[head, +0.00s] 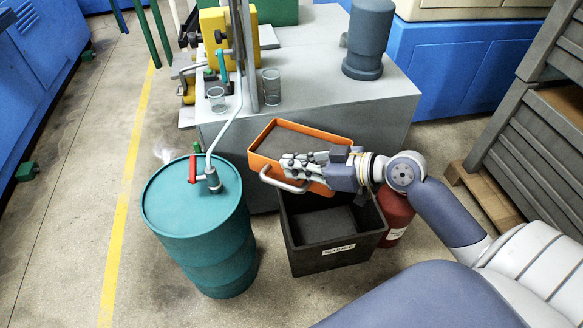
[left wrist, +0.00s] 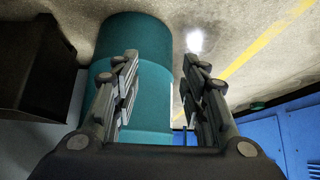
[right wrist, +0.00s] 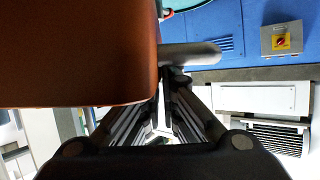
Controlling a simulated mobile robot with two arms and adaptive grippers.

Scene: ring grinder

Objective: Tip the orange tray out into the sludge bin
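The orange tray (head: 257,160) is held above the back of the dark sludge bin (head: 308,266). It looks about level, and dark grey material fills it. My right gripper (head: 290,163) is at the tray's near side, by its pale bar handle (head: 279,182). In the right wrist view its fingers (right wrist: 173,78) come together on the handle (right wrist: 195,54), with the tray wall (right wrist: 80,55) close beside. The bin stands on the floor, open at the top, with a dark floor visible inside. My left gripper (left wrist: 160,65) is open and empty, seen only in the left wrist view.
A teal drum (head: 205,245) with a pump stands left of the bin. A red cylinder (head: 397,215) stands to its right. The grey machine (head: 390,105) is behind, with glass jars on top. Grey stacked crates (head: 490,150) are at the right.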

